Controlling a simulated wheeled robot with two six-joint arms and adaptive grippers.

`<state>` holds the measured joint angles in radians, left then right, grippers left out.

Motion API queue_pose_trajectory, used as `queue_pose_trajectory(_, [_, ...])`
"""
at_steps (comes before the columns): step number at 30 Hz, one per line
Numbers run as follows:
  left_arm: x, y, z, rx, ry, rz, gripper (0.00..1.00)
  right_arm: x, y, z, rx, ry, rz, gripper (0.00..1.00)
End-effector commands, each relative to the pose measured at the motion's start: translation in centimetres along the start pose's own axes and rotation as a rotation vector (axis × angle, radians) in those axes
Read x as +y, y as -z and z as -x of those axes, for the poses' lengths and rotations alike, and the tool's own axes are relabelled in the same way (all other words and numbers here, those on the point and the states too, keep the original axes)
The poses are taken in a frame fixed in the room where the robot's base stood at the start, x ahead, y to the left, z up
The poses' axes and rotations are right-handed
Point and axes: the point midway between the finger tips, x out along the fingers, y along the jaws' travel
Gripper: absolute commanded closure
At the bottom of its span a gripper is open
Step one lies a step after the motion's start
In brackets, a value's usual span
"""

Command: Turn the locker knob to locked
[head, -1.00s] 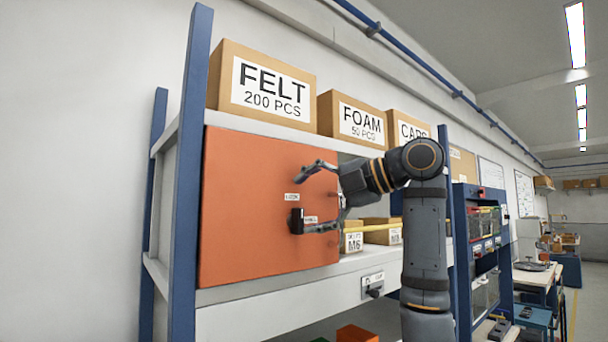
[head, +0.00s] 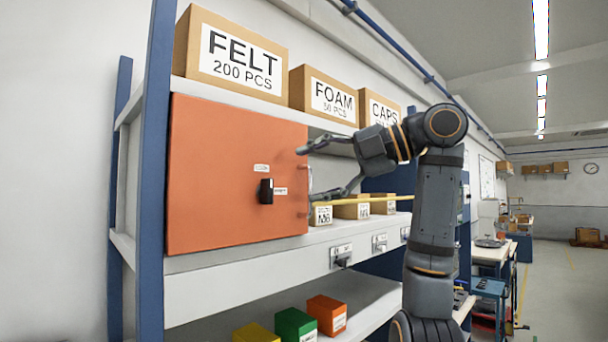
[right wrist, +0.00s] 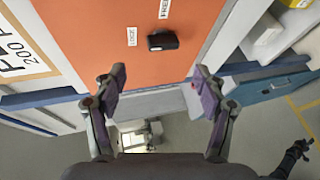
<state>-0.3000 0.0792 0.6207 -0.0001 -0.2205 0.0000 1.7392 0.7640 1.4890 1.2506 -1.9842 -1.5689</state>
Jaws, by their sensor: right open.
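An orange locker door (head: 215,215) with a black knob (head: 265,191) is on the shelf at the left in the head view. The knob's long side stands upright there. One small label sits above it and one to its right. In the right wrist view the knob (right wrist: 162,42) lies beyond the fingertips, between them and apart. Its labels seem to read LOCK (right wrist: 131,37) and FREE (right wrist: 164,9). I cannot tell which label the knob marks. My right gripper (head: 309,173) is open and empty, to the right of the knob.
Cardboard boxes (head: 325,95) stand on the shelf above. Small boxes (head: 352,209) sit right of the locker, behind my right gripper. A blue post (head: 155,170) stands at the locker's left. Switches (head: 341,257) line the shelf's front edge. Colored bins (head: 295,323) are below.

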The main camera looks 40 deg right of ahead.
Motion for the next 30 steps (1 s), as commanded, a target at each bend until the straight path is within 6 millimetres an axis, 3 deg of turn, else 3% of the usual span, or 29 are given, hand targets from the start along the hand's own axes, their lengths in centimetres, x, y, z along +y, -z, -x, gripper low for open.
queue_pose_trajectory(13, [0.0,0.0,0.3,0.0,0.0,0.0,0.6,-0.9,0.0,3.4,-0.002,0.0,-0.001,0.28])
queue_pose_trajectory(30, [0.0,0.0,0.5,-0.001,0.0,0.0,0.6,-1.1,0.1,3.7,0.0,0.0,0.0,0.28])
